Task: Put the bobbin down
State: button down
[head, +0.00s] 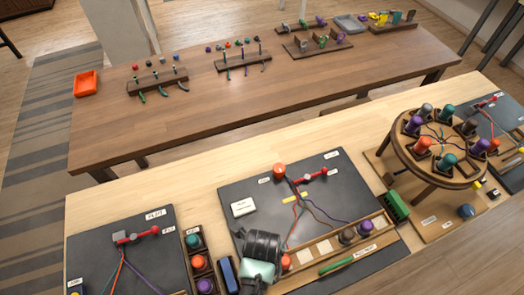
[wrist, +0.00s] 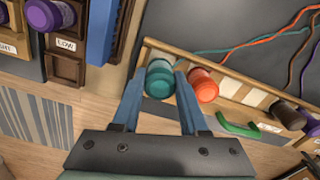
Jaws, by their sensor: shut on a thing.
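In the wrist view my gripper (wrist: 161,82) is shut on a teal bobbin (wrist: 160,72), with a blue finger on each side. The bobbin is at the left end of a wooden rack (wrist: 235,92); I cannot tell whether it rests in the rack or hangs just above. An orange bobbin (wrist: 205,86) stands in the rack right beside my right finger. In the head view my gripper is over the rack's left end (head: 325,243), next to the orange bobbin (head: 286,262). The held bobbin is not clearly visible there.
Dark bobbins (wrist: 285,112) stand at the rack's right end, with pale spaces between. A green handle-like piece (wrist: 238,130) lies in front. A blue block (wrist: 103,30) and a holder with purple bobbins (wrist: 45,15) are at left. Cords cross the dark board (head: 245,180).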

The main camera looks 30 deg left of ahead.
jog(key=shift+f, duration=0.65)
jog(key=shift+f, duration=0.3)
jog(key=shift+c, duration=2.2)
grip_release()
